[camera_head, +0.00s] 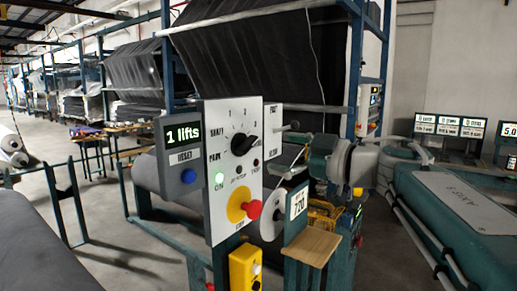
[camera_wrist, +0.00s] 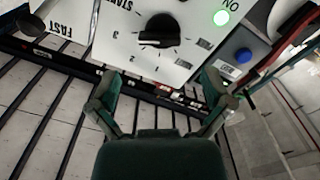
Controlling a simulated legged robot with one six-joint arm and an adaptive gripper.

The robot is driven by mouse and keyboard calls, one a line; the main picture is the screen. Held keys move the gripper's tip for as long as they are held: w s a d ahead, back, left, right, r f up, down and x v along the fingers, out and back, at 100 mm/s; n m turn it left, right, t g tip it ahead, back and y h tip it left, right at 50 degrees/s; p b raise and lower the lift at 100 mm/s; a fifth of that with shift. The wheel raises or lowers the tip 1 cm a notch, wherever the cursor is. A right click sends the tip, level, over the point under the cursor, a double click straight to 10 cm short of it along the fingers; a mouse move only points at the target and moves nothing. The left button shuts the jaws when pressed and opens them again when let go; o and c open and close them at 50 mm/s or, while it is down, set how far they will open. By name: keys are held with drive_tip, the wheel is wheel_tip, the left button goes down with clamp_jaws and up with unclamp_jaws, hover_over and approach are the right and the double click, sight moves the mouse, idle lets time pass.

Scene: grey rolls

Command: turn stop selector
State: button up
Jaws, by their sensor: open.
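The stop selector is a black knob (camera_head: 244,145) on a white control panel (camera_head: 220,108), with numbers printed around it. In the wrist view the knob (camera_wrist: 160,30) appears upside down at the top, near the printed 1, 2 and 3. I cannot tell for sure which mark it points to. My gripper (camera_wrist: 160,82) has its two green fingers spread wide, with nothing between them. The fingertips show below the knob in the wrist view, apart from it. In the head view my arm (camera_head: 335,160) is right of the panel; the fingertips are not clear there.
A display (camera_head: 184,134) reads "1 lifts" above a blue button (camera_head: 188,176). A lit green lamp (camera_head: 219,180) and a red stop button (camera_head: 253,210) sit below the knob. A lever (camera_head: 285,128) juts from the panel's right. A wooden shelf (camera_head: 312,247) stands lower right.

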sight(252, 145)
drive_tip(key=v, duration=0.4)
drive_tip(key=shift+s+d, duration=0.1)
drive_tip(key=shift+m, duration=0.5)
drive_tip(key=x, duration=1.2)
drive_tip(key=shift+r, duration=0.2)
drive_tip(key=c, duration=1)
